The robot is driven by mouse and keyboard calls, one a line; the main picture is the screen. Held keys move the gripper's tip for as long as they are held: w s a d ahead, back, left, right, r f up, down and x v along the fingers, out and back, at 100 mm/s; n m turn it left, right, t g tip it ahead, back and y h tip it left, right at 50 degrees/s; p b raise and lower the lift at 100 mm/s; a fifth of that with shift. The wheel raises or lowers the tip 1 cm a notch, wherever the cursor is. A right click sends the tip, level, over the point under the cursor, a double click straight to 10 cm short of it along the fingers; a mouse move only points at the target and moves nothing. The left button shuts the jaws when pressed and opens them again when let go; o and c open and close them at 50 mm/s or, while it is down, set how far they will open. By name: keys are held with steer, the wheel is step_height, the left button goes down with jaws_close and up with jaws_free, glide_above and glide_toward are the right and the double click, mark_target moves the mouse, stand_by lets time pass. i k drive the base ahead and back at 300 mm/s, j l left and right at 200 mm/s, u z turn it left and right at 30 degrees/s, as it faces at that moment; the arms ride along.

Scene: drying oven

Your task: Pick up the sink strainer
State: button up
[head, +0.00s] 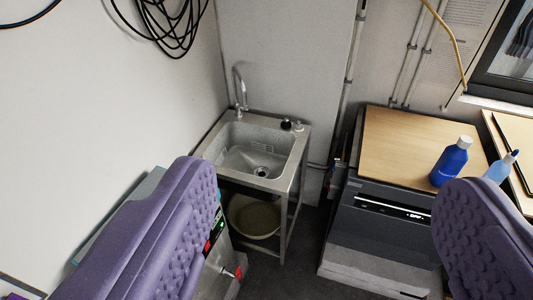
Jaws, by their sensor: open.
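A steel sink (293,160) stands in the far corner. A small round metal drain piece (262,171) sits at the bottom of its basin. It may be the sink strainer, but it is too small to tell. A small black round thing (286,124) and a small pale fitting (298,126) sit on the sink's back right ledge. My gripper (330,180) has two purple padded fingers, spread wide at the left and right of the view. It is open and empty, and well short of the sink, which shows between the fingers.
A beige bowl (253,217) sits on the shelf under the sink. A dark oven (385,227) with a wooden top (410,138) stands to the right, carrying a blue bottle (451,162). Dark floor (300,240) lies clear between them. Walls close in behind and left.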

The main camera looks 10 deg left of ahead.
mark_target(298, 127)
steer(key=i+j+z, duration=0.1)
steer(key=i+z, duration=0.15)
steer(key=i, duration=0.35)
steer(key=i+j+z, duration=0.2)
steer(key=i, duration=0.4)
steer(key=i+j+z, duration=0.25)
steer(key=i, duration=0.3)
steer(key=i+j+z, duration=0.2)
steer(key=i+j, duration=0.3)
